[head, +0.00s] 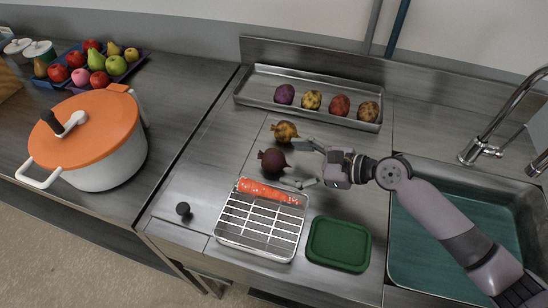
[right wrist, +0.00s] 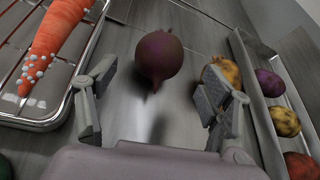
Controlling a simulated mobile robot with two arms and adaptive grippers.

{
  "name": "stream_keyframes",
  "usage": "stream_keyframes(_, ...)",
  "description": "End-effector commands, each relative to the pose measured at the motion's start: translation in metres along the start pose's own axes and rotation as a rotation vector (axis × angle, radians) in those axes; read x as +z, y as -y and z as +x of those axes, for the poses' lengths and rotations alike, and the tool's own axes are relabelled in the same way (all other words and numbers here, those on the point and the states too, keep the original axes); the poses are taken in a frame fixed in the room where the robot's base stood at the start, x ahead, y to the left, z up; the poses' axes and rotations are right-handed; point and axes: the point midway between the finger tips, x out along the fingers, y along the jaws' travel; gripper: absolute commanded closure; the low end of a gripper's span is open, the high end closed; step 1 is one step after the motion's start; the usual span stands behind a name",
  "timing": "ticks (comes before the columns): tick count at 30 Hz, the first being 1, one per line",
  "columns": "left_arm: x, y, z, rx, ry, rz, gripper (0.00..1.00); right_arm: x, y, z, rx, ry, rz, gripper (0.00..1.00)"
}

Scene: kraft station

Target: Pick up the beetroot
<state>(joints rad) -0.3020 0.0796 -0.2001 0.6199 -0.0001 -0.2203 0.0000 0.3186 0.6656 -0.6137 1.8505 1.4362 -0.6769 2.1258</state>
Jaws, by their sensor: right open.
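The beetroot (head: 272,160) is a dark purple round root on the steel counter, behind the wire rack. In the right wrist view the beetroot (right wrist: 158,57) sits ahead of the fingers, roughly between them. My right gripper (head: 303,165) is open and empty, just to the right of the beetroot and apart from it. Its two fingers also show in the right wrist view (right wrist: 155,105), spread on either side. My left gripper is not in view.
A yellow-brown root (head: 284,131) lies close behind the beetroot, near one finger. A wire rack (head: 262,226) with an orange carrot (head: 267,191) and a green tray (head: 338,244) stand in front. A metal tray (head: 246,95) with several roots is behind. A sink (head: 460,235) lies right.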

Motion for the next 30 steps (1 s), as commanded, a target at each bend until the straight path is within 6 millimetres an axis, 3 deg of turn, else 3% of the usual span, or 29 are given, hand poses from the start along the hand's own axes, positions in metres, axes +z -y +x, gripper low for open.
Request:
stream_keyframes(12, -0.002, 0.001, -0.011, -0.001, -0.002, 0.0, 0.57, 0.002, -0.001, 0.049, 0.001, 0.001, 0.001, 0.26)
stream_keyframes(21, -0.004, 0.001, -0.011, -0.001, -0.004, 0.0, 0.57, 0.0, -0.001, 0.054, 0.0, -0.001, 0.0, 0.26)
stream_keyframes(30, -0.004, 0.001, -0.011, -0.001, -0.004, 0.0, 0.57, 0.0, -0.001, 0.054, 0.0, -0.001, 0.001, 0.46)
